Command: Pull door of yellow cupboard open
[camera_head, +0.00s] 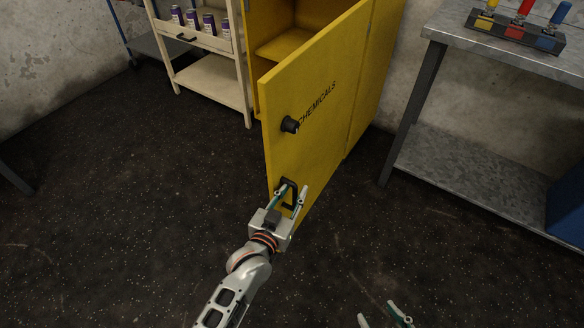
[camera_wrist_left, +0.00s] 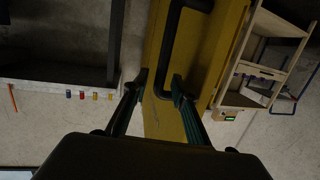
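The yellow cupboard's door (camera_head: 310,120), marked CHEMICALS, stands ajar, swung out toward me, with a yellow shelf (camera_head: 283,46) showing inside. The black door handle (camera_head: 288,206) is lower down and also shows in the left wrist view (camera_wrist_left: 174,45). My left gripper (camera_head: 294,188) is at the handle; in the left wrist view its fingers (camera_wrist_left: 159,82) are apart, with the handle's end between or just beyond the tips. I cannot tell whether they touch it. My right gripper (camera_head: 382,313) is open and empty at the bottom edge.
A cream trolley (camera_head: 207,78) with several purple cans (camera_head: 208,24) stands left of the cupboard. A grey metal table (camera_head: 510,62) with a rack of coloured items (camera_head: 515,30) stands right. The dark floor (camera_head: 130,200) left of the door is clear.

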